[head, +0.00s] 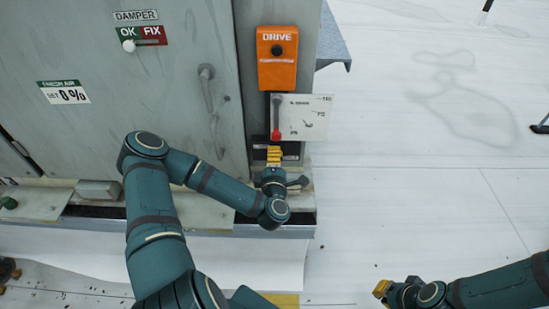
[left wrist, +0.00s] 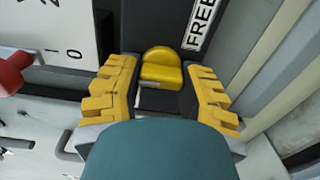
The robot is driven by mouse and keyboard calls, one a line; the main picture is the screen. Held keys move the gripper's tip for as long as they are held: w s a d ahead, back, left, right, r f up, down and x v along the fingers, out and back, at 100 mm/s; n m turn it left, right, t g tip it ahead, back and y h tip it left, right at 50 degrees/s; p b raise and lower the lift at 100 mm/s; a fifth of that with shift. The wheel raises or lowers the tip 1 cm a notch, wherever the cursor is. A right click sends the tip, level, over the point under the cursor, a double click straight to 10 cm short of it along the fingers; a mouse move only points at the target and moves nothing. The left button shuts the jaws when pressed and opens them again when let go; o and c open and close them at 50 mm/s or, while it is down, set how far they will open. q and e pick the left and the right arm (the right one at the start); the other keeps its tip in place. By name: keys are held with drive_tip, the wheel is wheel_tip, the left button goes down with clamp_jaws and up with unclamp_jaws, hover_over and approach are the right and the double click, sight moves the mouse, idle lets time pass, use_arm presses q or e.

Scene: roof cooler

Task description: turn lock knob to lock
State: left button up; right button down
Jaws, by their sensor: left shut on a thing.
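The lock knob (left wrist: 161,67) is a small yellow knob on a dark plate (left wrist: 160,20). A white label reading "FREE" (left wrist: 199,22) is beside it. My left gripper (left wrist: 160,88) has its yellow fingers on both sides of the knob and is shut on it. In the head view my left gripper (head: 273,156) is at the dark plate under the orange box, and it hides the knob there. My right gripper (head: 383,289) is low on the right, away from the cabinet, and its finger opening cannot be made out.
A red-tipped lever (head: 276,118) hangs just above my left gripper, beside a white marked plate (head: 306,117). The orange "DRIVE" box (head: 277,68) is higher up. A grey door handle (head: 207,88) is to the left. The pale roof (head: 430,140) at right is mostly clear.

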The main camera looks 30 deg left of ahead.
use_arm(q)
drive_tip(key=shift+r, duration=0.1)
idle(0.3)
drive_tip(key=o, duration=1.2)
drive_tip(key=shift+w, duration=0.1)
drive_tip(key=shift+v, duration=6)
